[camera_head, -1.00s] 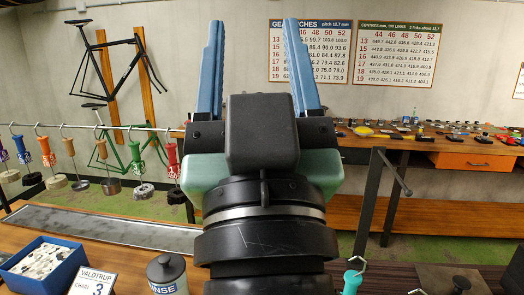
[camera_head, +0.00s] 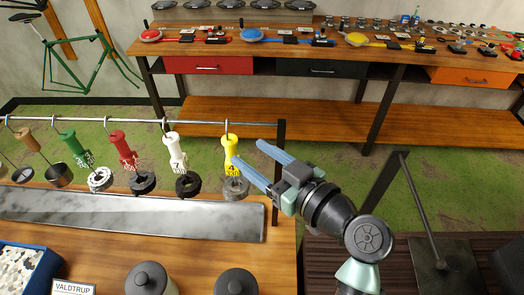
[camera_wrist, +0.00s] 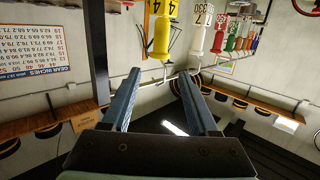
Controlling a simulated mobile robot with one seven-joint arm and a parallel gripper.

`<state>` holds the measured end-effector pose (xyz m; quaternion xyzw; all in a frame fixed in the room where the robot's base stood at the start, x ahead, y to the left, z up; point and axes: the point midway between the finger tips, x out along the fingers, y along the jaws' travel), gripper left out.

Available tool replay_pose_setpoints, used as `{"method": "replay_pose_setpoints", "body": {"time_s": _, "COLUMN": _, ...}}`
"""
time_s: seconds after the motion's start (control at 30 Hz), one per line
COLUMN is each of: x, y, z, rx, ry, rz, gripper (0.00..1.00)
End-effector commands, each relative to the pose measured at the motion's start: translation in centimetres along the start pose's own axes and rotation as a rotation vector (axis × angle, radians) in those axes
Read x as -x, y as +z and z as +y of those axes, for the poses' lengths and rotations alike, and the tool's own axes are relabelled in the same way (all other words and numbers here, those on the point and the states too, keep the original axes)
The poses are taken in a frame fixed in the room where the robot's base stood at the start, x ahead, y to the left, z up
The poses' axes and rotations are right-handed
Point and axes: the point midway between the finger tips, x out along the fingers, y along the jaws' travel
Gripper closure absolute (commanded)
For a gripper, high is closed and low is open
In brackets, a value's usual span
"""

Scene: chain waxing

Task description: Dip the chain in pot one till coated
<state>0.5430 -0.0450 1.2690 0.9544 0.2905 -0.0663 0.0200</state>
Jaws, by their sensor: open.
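A yellow handle (camera_head: 230,150) with a "4" tag hangs by a hook from the rail, with a grey round coil (camera_head: 236,189) below it that looks like a chain. The handle also shows in the wrist view (camera_wrist: 162,38), ahead of the fingertips and roughly centred between them. My gripper (camera_head: 248,152) is open and empty, just right of the yellow handle; its blue fingers also show in the wrist view (camera_wrist: 160,75). Two dark lidded pots (camera_head: 148,280) (camera_head: 236,284) stand at the bench front. I cannot tell which pot is pot one.
White (camera_head: 174,152), red (camera_head: 123,150) and green (camera_head: 74,146) handles hang left along the rail (camera_head: 90,121), with round pieces below. A rail post (camera_head: 280,150) stands close behind my gripper. A long metal tray (camera_head: 130,215) lies below. A frame with a bar (camera_head: 420,205) stands right.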

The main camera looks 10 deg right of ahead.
Motion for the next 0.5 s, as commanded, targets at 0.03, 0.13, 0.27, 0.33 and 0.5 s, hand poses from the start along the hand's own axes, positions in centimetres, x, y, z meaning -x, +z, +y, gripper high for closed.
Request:
{"method": "replay_pose_setpoints", "body": {"time_s": 0.03, "x": -0.8, "y": 0.0, "z": -0.1, "rx": 0.0, "ry": -0.003, "rz": 0.0, "gripper": 0.4}}
{"method": "replay_pose_setpoints", "body": {"time_s": 0.13, "x": -2.2, "y": -0.1, "z": 0.0, "rx": -0.001, "ry": -0.002, "rz": 0.001, "gripper": 0.4}}
{"method": "replay_pose_setpoints", "body": {"time_s": 0.27, "x": -4.1, "y": -0.1, "z": -0.1, "rx": 0.0, "ry": -0.001, "rz": 0.0, "gripper": 0.4}}
{"method": "replay_pose_setpoints", "body": {"time_s": 0.33, "x": -5.1, "y": -0.1, "z": -0.1, "rx": -0.001, "ry": -0.002, "rz": 0.0, "gripper": 0.4}}
{"method": "replay_pose_setpoints", "body": {"time_s": 0.5, "x": -7.5, "y": -0.1, "z": 0.0, "rx": -0.001, "ry": -0.001, "rz": 0.0, "gripper": 0.4}}
